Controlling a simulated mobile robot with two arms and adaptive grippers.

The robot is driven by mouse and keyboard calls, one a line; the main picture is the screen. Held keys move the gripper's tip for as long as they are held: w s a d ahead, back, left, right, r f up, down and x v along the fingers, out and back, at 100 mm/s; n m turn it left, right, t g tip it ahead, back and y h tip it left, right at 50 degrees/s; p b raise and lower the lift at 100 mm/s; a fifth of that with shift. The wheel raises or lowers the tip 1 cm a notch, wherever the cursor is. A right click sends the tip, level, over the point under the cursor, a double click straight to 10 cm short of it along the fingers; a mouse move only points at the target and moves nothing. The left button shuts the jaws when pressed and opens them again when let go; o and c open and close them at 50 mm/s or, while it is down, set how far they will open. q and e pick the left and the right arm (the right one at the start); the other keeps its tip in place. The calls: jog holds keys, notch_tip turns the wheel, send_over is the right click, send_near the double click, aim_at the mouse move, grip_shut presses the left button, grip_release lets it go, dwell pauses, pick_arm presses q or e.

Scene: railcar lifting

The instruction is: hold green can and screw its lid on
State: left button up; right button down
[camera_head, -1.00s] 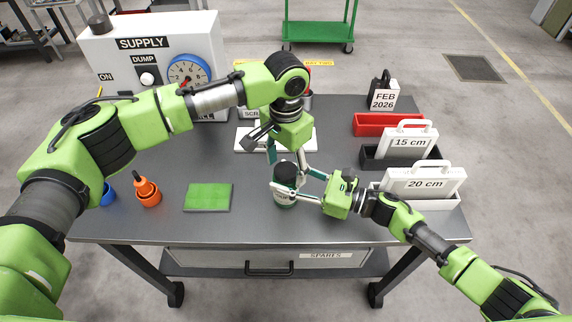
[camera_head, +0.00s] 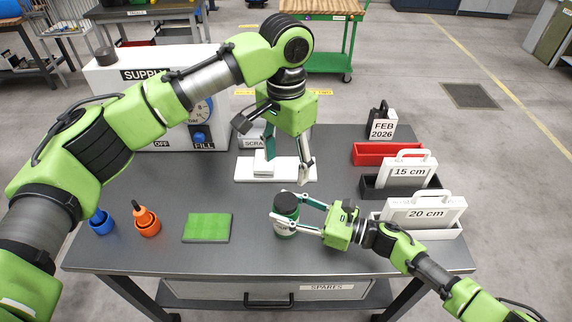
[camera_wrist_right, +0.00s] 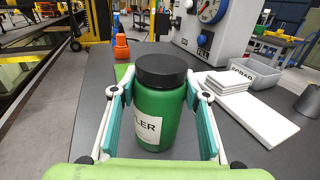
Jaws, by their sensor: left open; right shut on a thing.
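The green can (camera_head: 284,228) stands upright on the grey table, with a black lid (camera_head: 286,202) on its top. In the right wrist view the green can (camera_wrist_right: 160,112) shows a white label, and the black lid (camera_wrist_right: 161,70) sits level on it; whether it is screwed tight I cannot tell. My right gripper (camera_head: 297,211) is shut on the can from the right, fingers on both sides of its body. My left gripper (camera_head: 284,170) points down above and behind the can, fingers apart and empty, clear of the lid.
A white board (camera_head: 246,176) lies behind the can. A green pad (camera_head: 207,228), an orange bottle (camera_head: 146,219) and a blue cup (camera_head: 101,222) are to the left. A supply box (camera_head: 160,135) stands at the back left. Trays with 15 cm (camera_head: 406,172) and 20 cm (camera_head: 420,212) cases line the right.

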jog(key=c, duration=1.1)
grip_release()
jog(key=v, duration=1.2)
